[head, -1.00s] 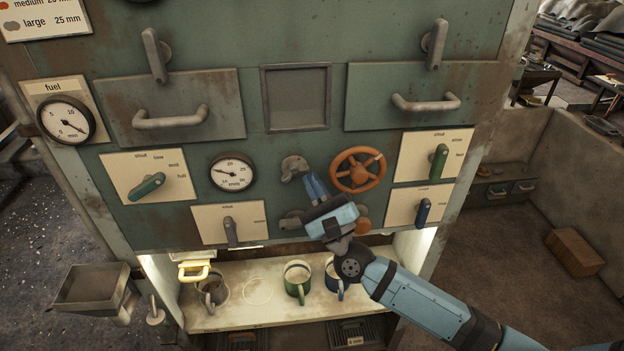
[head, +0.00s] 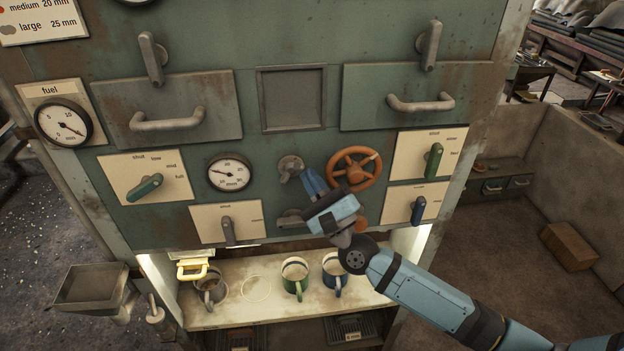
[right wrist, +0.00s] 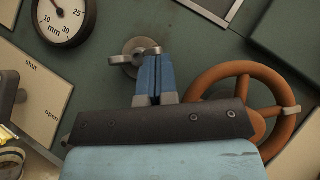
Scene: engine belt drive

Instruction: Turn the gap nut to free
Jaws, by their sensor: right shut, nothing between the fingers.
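The gap nut appears to be the small grey winged nut on a round plate (head: 290,166), on the green panel between the mm gauge (head: 230,173) and the orange handwheel (head: 354,169). In the right wrist view the nut (right wrist: 127,57) has its wing lying roughly level. My right gripper (head: 312,180) is shut with nothing between its blue fingers. In the right wrist view its fingertips (right wrist: 153,60) are at the right end of the wing and overlap it. I cannot tell whether they touch. My left gripper is not in view.
The handwheel is close to the right of my right gripper. A grey lever (head: 228,230) on a shut/open plate is at lower left. A lit shelf (head: 225,315) below holds several mugs. A green lever (head: 145,187) and other handles stick out from the panel.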

